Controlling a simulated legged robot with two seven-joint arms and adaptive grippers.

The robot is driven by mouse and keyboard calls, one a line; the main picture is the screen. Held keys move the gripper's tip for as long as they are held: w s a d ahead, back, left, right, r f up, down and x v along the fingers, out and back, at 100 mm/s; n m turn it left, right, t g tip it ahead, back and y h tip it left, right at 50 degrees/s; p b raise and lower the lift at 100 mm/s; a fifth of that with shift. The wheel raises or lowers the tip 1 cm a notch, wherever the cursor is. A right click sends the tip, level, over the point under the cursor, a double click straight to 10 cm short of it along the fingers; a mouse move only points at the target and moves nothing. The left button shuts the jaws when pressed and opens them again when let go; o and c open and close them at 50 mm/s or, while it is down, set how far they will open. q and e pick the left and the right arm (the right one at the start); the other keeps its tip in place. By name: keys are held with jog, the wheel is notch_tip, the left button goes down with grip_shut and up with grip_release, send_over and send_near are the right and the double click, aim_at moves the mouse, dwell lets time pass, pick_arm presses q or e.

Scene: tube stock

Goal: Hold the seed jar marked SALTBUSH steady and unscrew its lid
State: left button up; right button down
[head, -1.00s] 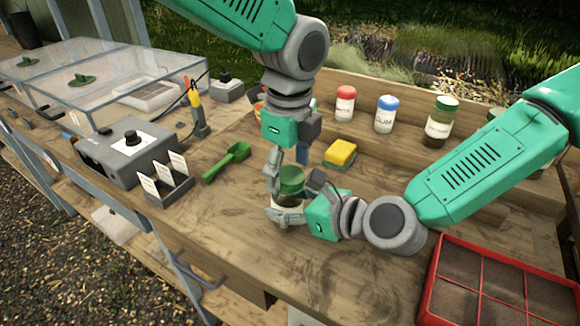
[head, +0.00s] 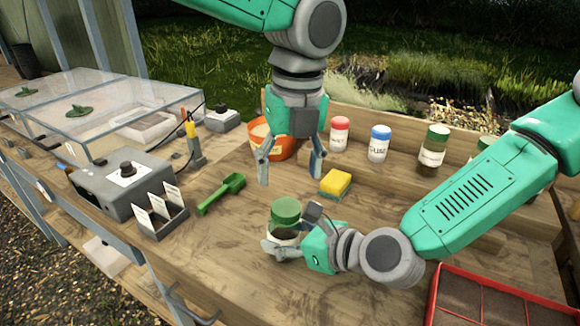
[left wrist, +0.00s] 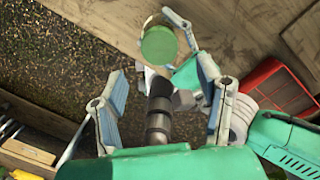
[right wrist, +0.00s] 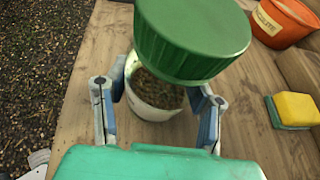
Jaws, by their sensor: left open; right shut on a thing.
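A jar (head: 284,236) with a green lid (head: 286,209) stands on the bench in the head view. Its label cannot be read there. My right gripper (head: 287,243) is shut around the jar's body. In the right wrist view the lid (right wrist: 192,45) is close to the camera, above the jar (right wrist: 156,92) with brown seeds inside. The lid is on top of the jar; whether the threads are engaged cannot be told. My left gripper (head: 291,172) is open and empty, above and apart from the lid. The lid also shows in the left wrist view (left wrist: 159,46).
A yellow sponge (head: 336,183), green scoop (head: 221,193) and orange pot (head: 284,143) lie around. Jars with red (head: 339,133), blue (head: 379,144) and green lids (head: 433,149) stand behind. A grey box (head: 125,182) and label holder (head: 165,222) are left, a red tray (head: 434,294) front right.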

aim_at(287, 206)
pick_arm(q)
jog(key=f, duration=0.7)
jog(key=shift+w+a+f, duration=0.1)
jog(key=shift+a+f, duration=0.2)
jog(key=shift+f, duration=0.1)
jog(key=c, duration=1.2)
jog(key=n, duration=0.6)
jog(key=shift+d+r+n, duration=0.1)
jog(key=shift+d+n, duration=0.05)
jog(key=shift+n, duration=0.15)
jog(key=shift+c, duration=0.2)
jog(key=o, duration=1.3)
